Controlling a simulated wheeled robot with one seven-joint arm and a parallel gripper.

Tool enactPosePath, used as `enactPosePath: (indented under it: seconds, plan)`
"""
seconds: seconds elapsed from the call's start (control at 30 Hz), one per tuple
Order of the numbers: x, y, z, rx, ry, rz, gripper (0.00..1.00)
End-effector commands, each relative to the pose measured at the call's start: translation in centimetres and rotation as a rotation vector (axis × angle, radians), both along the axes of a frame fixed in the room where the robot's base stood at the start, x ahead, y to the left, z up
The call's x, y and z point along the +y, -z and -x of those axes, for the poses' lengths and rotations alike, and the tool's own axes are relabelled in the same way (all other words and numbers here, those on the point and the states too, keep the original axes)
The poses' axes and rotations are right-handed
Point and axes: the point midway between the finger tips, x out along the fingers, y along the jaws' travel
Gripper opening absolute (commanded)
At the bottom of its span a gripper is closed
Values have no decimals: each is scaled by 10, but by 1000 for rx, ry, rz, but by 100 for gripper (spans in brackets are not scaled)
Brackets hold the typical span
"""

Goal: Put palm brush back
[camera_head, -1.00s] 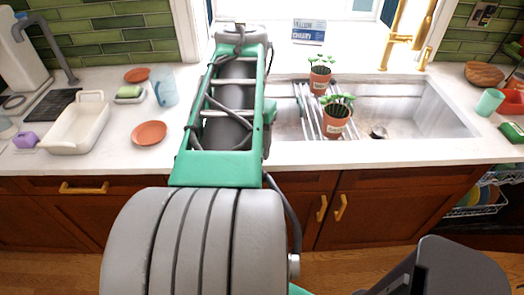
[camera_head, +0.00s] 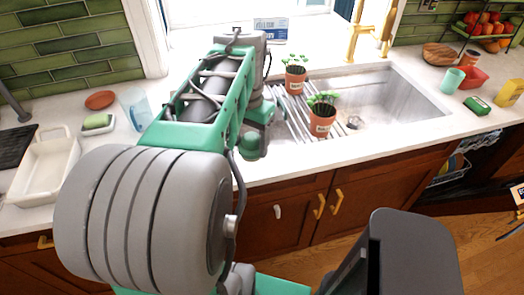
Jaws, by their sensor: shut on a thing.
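I cannot make out a palm brush in this view. My green and grey arm reaches from the front toward the left side of the sink (camera_head: 415,95). My gripper is not visible; the arm's own links hide the area around its far end. A small pale object (camera_head: 277,211) shows against the cabinet front below the counter, just right of my arm; I cannot tell what it is.
Two potted plants (camera_head: 295,80) (camera_head: 322,118) stand on the rack over the sink. A green sponge on a dish (camera_head: 97,122), blue cup (camera_head: 135,108) and white tray (camera_head: 45,170) are left. A teal cup (camera_head: 448,79), red bowl (camera_head: 473,77) and yellow item (camera_head: 510,92) are right.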

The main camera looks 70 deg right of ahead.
Motion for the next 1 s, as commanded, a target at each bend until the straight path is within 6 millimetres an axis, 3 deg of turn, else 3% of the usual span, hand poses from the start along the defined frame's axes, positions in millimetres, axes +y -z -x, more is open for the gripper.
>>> enactPosePath:
  seconds: [0.03, 0.2, 0.4, 0.6, 0.93, 0.97, 1.0]
  plan:
    - [-14, 4, 6, 1, 3, -5, 29]
    - [-40, 42, 15, 1, 2, -4, 29]
    - [-58, 66, 22, 0, 2, -3, 29]
    - [-58, 94, 22, 0, 2, 1, 29]
    - [-58, 99, 22, 0, 3, 1, 29]
    - [-58, 99, 22, 0, 3, 1, 63]
    - [-58, 98, 22, 0, 3, 1, 67]
